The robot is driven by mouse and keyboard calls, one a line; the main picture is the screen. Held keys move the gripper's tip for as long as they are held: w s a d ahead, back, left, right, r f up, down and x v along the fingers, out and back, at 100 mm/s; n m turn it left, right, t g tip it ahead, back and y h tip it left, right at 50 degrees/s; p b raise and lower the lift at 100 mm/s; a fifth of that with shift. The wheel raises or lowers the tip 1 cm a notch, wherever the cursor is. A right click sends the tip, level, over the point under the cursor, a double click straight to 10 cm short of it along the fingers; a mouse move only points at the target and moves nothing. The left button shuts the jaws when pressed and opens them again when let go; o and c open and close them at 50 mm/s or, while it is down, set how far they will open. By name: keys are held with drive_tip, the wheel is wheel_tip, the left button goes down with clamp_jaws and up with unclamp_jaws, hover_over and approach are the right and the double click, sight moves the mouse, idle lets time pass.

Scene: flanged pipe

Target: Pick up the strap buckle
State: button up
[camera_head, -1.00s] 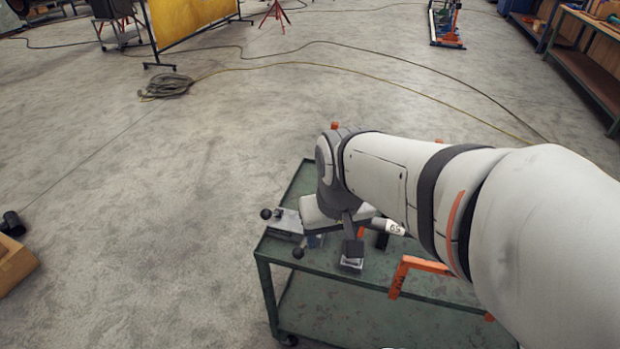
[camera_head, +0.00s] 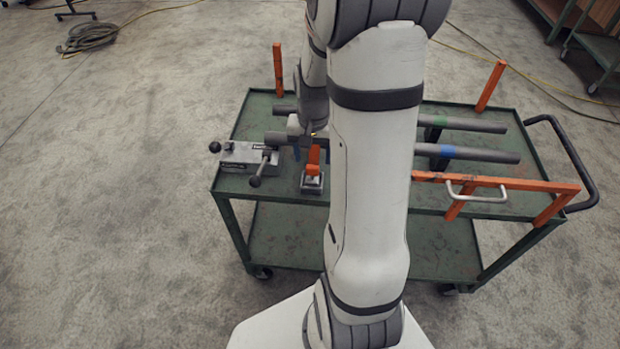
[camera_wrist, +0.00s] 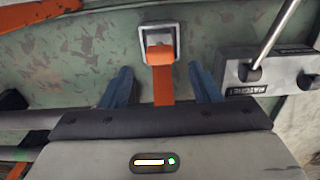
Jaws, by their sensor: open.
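The strap buckle (camera_head: 312,181) is a small grey metal frame on the green cart top, with an orange strap running from it. It also shows in the wrist view (camera_wrist: 159,38) at the top centre, with its orange strap (camera_wrist: 162,85) leading down toward my gripper. My gripper (camera_wrist: 160,70) is open, its two blue fingers on either side of the strap. The fingertips lie just short of the buckle's frame in the picture; I cannot tell their height above it. In the head view, my gripper is partly hidden behind my arm.
A grey clamp block (camera_head: 247,156) with black-knobbed levers sits left of the buckle. Grey pipes (camera_head: 478,155) lie across the green cart (camera_head: 235,187). Orange posts (camera_head: 278,70) and an orange rail (camera_head: 500,182) with a metal handle rise from the cart.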

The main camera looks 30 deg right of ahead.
sight(312, 166)
wheel_tip(312, 166, down, 5)
drive_tip(key=shift+s+a+r, duration=0.15)
drive_tip(key=shift+r, duration=0.05)
clamp_jaws()
idle(0.6)
